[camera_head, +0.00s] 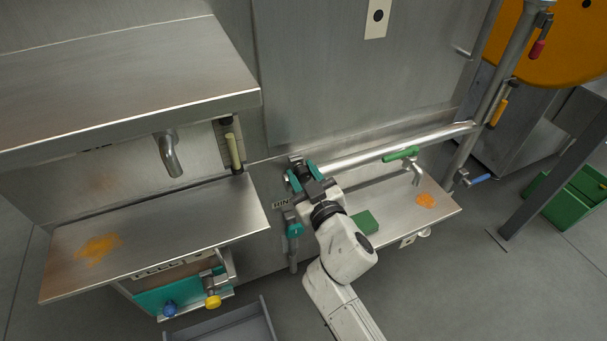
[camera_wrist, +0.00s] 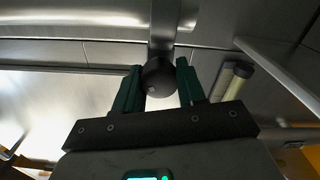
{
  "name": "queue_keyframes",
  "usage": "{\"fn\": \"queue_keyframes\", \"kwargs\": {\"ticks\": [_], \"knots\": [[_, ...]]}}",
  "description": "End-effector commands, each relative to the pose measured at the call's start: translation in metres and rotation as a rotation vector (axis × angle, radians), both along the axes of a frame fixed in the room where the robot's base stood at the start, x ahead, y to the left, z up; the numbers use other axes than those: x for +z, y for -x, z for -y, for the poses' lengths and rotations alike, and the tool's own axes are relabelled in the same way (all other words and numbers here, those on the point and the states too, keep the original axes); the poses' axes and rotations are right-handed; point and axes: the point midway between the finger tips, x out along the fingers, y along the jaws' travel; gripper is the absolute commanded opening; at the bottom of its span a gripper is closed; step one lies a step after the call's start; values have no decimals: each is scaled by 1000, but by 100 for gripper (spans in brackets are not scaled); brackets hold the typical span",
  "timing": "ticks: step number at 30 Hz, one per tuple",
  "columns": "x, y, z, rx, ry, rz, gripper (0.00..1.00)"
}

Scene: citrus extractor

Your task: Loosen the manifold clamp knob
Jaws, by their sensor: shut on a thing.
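The manifold clamp knob is a dark round knob (camera_wrist: 158,76) in the wrist view, on a metal stem that runs upward. Its dark end also shows in the head view (camera_head: 296,160), at the left end of the horizontal steel pipe (camera_head: 390,148). My gripper (camera_head: 302,174) reaches up to it from below. Its two green fingers (camera_wrist: 158,88) stand on either side of the knob and are shut on it. In the head view my fingers and wrist hide most of the knob and clamp.
A teal-handled valve (camera_head: 295,230) hangs just below left of my gripper. A steel shelf with a spout (camera_head: 171,155) is at left. At right are a green-handled tap (camera_head: 402,154), a green block (camera_head: 364,222) and a blue-handled valve (camera_head: 478,179). A grey open bin (camera_head: 225,325) stands at the bottom.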

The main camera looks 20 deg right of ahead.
Motion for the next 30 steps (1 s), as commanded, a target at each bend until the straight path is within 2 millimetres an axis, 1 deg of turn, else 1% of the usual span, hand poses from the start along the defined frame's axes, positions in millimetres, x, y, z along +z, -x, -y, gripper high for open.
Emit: {"fn": "queue_keyframes", "kwargs": {"ticks": [5,6,13,14,20,23,26,30], "knots": [[1,0,-1,1,-1,2,9],[1,0,-1,1,-1,2,42],[1,0,0,1,-1,2,64],[1,0,0,0,-1,1,65],[0,0,0,0,-1,1,65],[-1,4,0,0,-1,0,65],[-2,13,0,0,1,0,65],[-3,37,1,0,1,-1,65]]}}
